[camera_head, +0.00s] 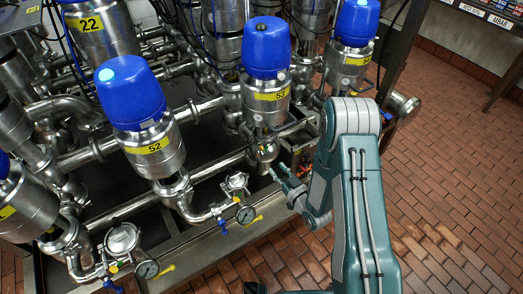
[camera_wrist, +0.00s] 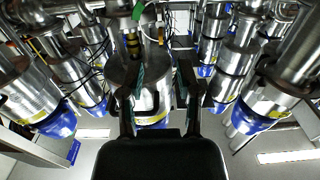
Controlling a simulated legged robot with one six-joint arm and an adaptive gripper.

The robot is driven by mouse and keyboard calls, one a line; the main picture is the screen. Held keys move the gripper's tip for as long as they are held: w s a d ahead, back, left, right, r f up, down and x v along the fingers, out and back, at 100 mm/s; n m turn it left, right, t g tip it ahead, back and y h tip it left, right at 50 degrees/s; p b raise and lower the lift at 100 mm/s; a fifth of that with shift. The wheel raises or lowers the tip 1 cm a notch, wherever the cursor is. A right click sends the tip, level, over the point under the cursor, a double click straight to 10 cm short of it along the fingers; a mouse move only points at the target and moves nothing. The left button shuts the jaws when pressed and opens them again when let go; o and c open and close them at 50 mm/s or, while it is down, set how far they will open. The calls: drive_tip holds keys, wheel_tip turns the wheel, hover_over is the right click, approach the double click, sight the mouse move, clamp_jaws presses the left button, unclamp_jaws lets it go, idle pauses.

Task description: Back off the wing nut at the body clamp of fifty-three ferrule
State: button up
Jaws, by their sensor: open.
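Valve 53 (camera_head: 270,97) is a steel cylinder with a yellow "53" label under a blue cap (camera_head: 266,48), in the middle of the head view. Its lower body and pipework run down behind my gripper (camera_head: 287,181), which is below and slightly right of the valve, apart from its labelled body. The body clamp and wing nut are too small to make out. In the wrist view my gripper (camera_wrist: 160,78) is open and empty, fingers apart. A steel valve body (camera_wrist: 120,72) with a blue cap lies beyond the fingers, upside down; its label is unreadable.
Valve 52 (camera_head: 150,148) stands at the left and another blue-capped valve (camera_head: 348,62) at the right. Pipes, a gauge (camera_head: 245,214) and a frame rail (camera_head: 215,262) lie low in front. The brick floor (camera_head: 450,170) on the right is clear.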

sight(263, 153)
drive_tip(key=x, duration=1)
drive_tip(key=shift+a, duration=0.15)
clamp_jaws()
